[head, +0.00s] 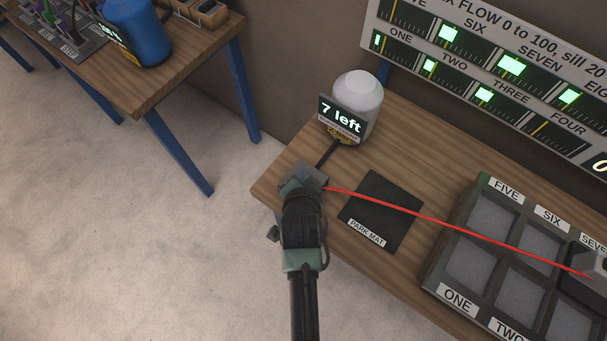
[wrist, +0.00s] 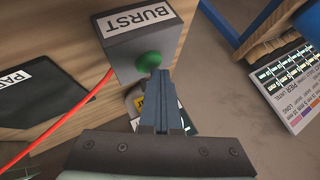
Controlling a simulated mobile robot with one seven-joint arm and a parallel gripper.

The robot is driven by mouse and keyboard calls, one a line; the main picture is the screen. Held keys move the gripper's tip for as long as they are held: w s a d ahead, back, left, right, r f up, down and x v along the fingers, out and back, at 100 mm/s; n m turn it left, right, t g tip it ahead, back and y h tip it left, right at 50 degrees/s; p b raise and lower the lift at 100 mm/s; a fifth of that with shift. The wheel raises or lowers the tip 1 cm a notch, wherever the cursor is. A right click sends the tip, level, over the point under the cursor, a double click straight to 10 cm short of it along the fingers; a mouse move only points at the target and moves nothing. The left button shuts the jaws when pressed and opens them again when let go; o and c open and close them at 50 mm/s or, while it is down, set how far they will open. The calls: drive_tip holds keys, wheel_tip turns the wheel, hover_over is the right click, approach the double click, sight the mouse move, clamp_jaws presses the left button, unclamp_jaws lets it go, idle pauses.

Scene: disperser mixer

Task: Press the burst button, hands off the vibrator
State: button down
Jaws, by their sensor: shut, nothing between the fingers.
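The grey burst box (wrist: 143,38), labelled BURST, stands on the wood bench with a round green button (wrist: 149,64) on its side. In the head view the box (head: 313,172) is partly hidden by my gripper. My gripper (wrist: 160,76) is shut and empty; its fingertips are right at the button, and I cannot tell whether they touch it. A red cable (head: 440,215) runs from the box to a grey block (head: 592,264), probably the vibrator, by cell SEVEN. My gripper is well away from that block.
The black park mat (head: 380,212) is bare. A white jar (head: 359,97) stands behind, with a sign (head: 341,117) reading "7 left". A flow panel (head: 500,65) shows several green gauges. The cell tray (head: 459,226) is at right; floor lies open at left.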

drive_tip(key=shift+r+p, duration=0.95)
drive_tip(key=shift+r, duration=0.15)
wheel_tip(320, 180, up, 5)
drive_tip(key=p, duration=0.4)
drive_tip(key=shift+p, duration=0.35)
